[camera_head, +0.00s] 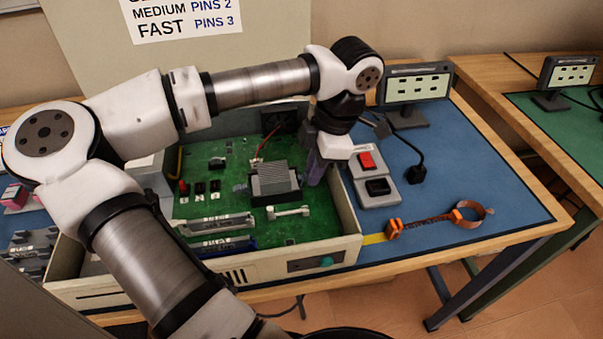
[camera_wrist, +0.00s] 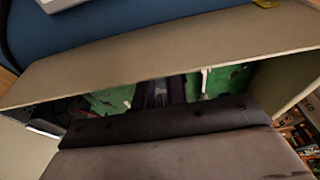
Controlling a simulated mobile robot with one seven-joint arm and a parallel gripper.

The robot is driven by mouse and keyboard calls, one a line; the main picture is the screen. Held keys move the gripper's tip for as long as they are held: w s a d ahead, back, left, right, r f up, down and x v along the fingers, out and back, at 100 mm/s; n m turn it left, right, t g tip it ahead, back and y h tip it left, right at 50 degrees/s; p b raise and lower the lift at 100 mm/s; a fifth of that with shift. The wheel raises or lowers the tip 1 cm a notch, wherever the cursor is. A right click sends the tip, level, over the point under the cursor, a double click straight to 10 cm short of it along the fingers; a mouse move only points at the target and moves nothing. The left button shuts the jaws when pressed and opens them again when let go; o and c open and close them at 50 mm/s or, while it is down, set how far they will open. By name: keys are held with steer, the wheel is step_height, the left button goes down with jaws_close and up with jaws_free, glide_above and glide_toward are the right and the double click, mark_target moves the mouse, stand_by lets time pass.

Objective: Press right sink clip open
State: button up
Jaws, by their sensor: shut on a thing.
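The heat sink (camera_head: 276,178), a grey finned block on a black base, sits on the green circuit board (camera_head: 215,205) inside the open computer case. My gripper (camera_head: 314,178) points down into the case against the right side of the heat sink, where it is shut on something. That is apparently the right sink clip, but the fingers hide it in the head view. In the wrist view, a narrow grey-purple part shows between green board areas, too dark to identify. A small greyish part, likely the left clip (camera_head: 240,188), shows at the sink's left side.
The case's right wall (camera_head: 348,203) stands close beside my gripper. A white memory-like stick (camera_head: 291,211) lies in front of the sink.

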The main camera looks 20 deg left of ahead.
steer(key=shift+w+d+f+b, duration=0.1)
steer(key=shift+d+f+b, duration=0.15)
steer(key=shift+b, duration=0.1)
stand_by(0.3)
steer(key=o, duration=0.4)
steer(key=shift+r, duration=0.25)
step_height(320, 180, up, 7)
steer(key=p, duration=0.4)
stand_by(0.7)
steer(key=shift+f, duration=0.2)
